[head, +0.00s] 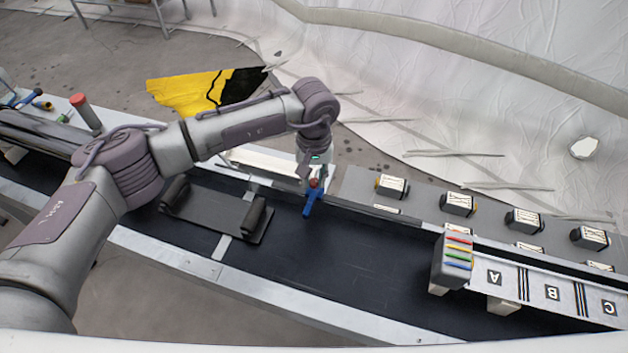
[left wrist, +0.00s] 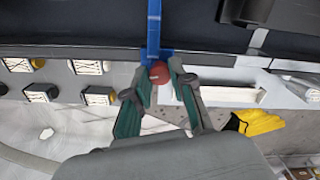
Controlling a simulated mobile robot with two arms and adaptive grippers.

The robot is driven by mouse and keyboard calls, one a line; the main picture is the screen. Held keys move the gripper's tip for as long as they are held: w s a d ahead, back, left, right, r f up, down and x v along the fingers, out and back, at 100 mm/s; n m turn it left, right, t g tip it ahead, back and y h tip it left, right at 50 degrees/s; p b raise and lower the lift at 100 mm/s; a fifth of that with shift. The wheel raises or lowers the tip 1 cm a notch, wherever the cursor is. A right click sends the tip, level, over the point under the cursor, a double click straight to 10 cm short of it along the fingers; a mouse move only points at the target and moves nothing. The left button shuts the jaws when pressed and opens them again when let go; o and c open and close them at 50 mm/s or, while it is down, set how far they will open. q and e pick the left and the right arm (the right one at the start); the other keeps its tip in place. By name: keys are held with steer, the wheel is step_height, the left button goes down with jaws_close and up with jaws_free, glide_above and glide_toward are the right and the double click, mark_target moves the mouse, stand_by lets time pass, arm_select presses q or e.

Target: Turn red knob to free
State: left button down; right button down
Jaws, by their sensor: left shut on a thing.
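A red knob (head: 314,183) sits on a blue lever (head: 311,201) at the back edge of the dark belt, near the middle of the head view. In the left wrist view the round red knob (left wrist: 159,73) is at the near end of the blue lever (left wrist: 153,28). My left gripper (head: 318,171) reaches down to it from above. In the left wrist view the teal fingers of my left gripper (left wrist: 158,77) are on either side of the knob and shut on it. The fingers partly hide the lever's base. My right gripper is not in view.
A dark tray with two raised ends (head: 210,212) is on the belt to the left. A grey box with coloured stripes (head: 452,262) stands right, beside lettered lanes (head: 552,292). Several small labelled blocks (head: 458,204) line the back shelf. A red-topped post (head: 82,104) stands far left.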

mark_target(314, 181)
arm_select(q)
steer(key=n+b, duration=0.2)
steer(key=b, duration=0.1)
steer(key=shift+f+n, duration=0.2)
steer(key=shift+n, duration=0.1)
steer(key=shift+r+n+b, duration=0.2)
steer(key=shift+n+b, duration=0.6)
steer(key=shift+b, duration=0.1)
steer(key=c, duration=1)
jaws_free()
steer(key=shift+r, duration=0.2)
step_height(314, 181, up, 12)
steer(key=shift+f, duration=0.15)
